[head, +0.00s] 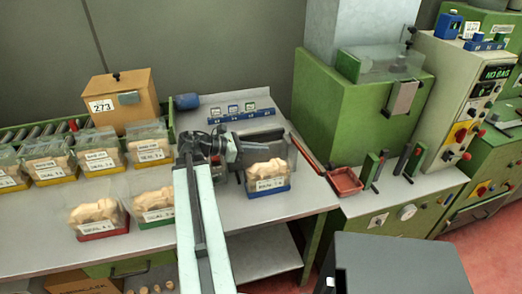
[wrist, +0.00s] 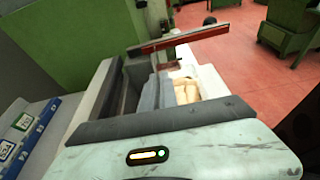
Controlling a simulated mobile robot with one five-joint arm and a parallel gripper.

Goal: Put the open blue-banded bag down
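The open blue-banded bag (head: 267,180) holds corks and has a white label and a blue band along its bottom. It is upright at the right part of the grey bench (head: 300,200). My gripper (head: 258,140) is at the bag's top and appears shut on its upper edge. In the wrist view the bag's corks (wrist: 187,91) show just beyond my grey fingers (wrist: 148,88). The fingers hide part of the bag. Whether the bag's base touches the bench is not clear.
Yellow-banded bags (head: 100,160) stand at the left, with a red-banded bag (head: 97,217) and a green-banded bag (head: 154,207) in front. A blue label rack (head: 240,115) is behind. A red tray (head: 345,181) and a green machine (head: 350,120) are right. Its display (head: 495,72) reads NO BAG.

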